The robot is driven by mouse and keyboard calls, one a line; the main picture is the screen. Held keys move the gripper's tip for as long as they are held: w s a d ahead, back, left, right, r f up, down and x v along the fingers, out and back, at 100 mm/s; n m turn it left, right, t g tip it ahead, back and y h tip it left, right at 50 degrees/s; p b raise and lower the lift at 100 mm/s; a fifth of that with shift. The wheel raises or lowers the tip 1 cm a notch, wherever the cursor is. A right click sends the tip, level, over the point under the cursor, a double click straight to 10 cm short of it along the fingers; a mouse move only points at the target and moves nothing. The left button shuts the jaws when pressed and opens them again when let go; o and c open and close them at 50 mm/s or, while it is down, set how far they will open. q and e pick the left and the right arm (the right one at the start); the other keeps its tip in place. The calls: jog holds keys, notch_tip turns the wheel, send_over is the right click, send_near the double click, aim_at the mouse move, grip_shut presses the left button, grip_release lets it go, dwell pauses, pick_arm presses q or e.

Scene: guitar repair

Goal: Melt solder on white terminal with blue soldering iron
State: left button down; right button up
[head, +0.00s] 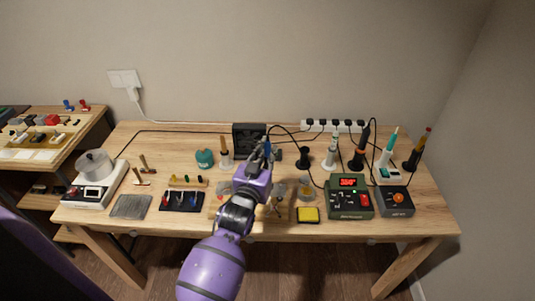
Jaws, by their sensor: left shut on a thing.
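My left gripper (264,158) is over the middle of the workbench, seen from behind. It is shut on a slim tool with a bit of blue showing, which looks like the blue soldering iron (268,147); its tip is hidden. A wooden board with small parts (279,209) lies under my left arm, which covers much of it. I cannot make out the white terminal. My right gripper is not in view.
A soldering station (350,197) with a red display stands on the right, beside a grey unit (397,201). A yellow sponge (308,215) lies near the front edge. Several upright irons stand behind, before a power strip (333,126). A black box (249,137) stands at the back.

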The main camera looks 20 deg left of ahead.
pick_arm(q)
jog(key=a+r, duration=0.2)
jog(key=a, duration=0.6)
dwell(0.4)
jog(key=shift+r, duration=0.1)
